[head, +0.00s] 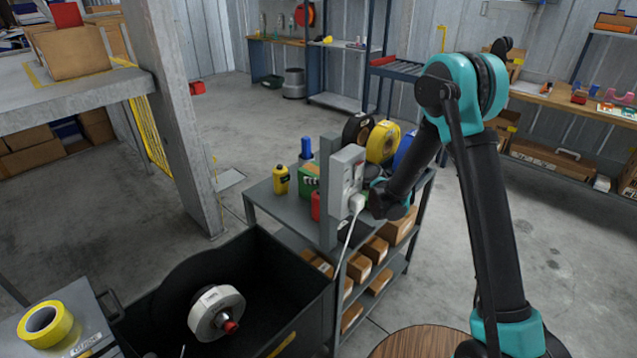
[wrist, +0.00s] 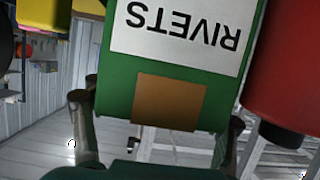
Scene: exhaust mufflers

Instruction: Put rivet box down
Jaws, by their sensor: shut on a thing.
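The green rivet box (wrist: 168,65) fills the middle of the wrist view. Its white label reads RIVETS upside down, and a brown patch is near its end. My gripper (wrist: 155,122) has one finger on each side of the box and is shut on it. In the head view a green box (head: 308,181) shows on the grey cart's top (head: 268,197), partly behind a grey post. My gripper's fingers are hidden there behind the post and its switch box. I cannot tell whether the rivet box touches the cart top.
A red object (wrist: 285,65) is close beside the rivet box. A yellow bottle (head: 281,180), a blue item (head: 306,148) and yellow tape roll (head: 382,142) stand on the cart. The grey post's switch box (head: 346,175) has a white plug and cable. A black bin (head: 275,265) is in front.

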